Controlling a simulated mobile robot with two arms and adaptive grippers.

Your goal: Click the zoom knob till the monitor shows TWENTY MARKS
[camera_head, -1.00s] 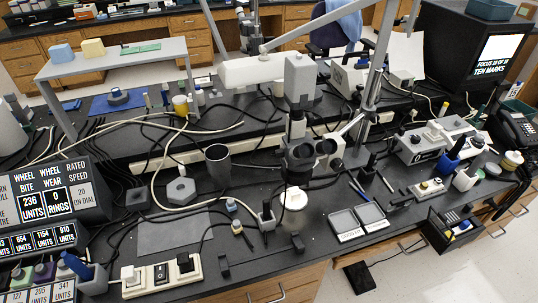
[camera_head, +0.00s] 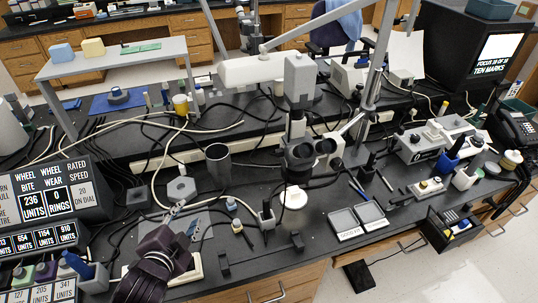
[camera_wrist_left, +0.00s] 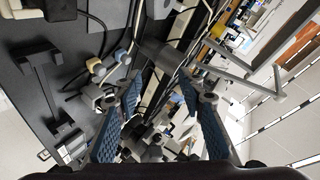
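The monitor (camera_head: 497,55) at the back right reads FOCUS 10 OF 10, TEN MARKS. The microscope (camera_head: 299,80) stands mid-bench on a boom, its dark eyepieces (camera_head: 312,150) facing the front. I cannot single out the zoom knob at this size. My left gripper (camera_head: 183,213) is over the front left of the bench, left of and apart from the microscope. In the left wrist view my left gripper (camera_wrist_left: 160,88) has its two blue-padded fingers apart with nothing between them. My right gripper is not in view.
A grey hexagonal block (camera_head: 181,189) and a grey cup (camera_head: 217,160) are behind the gripper. Trays (camera_head: 357,220) lie right of the microscope. Cables cross the bench.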

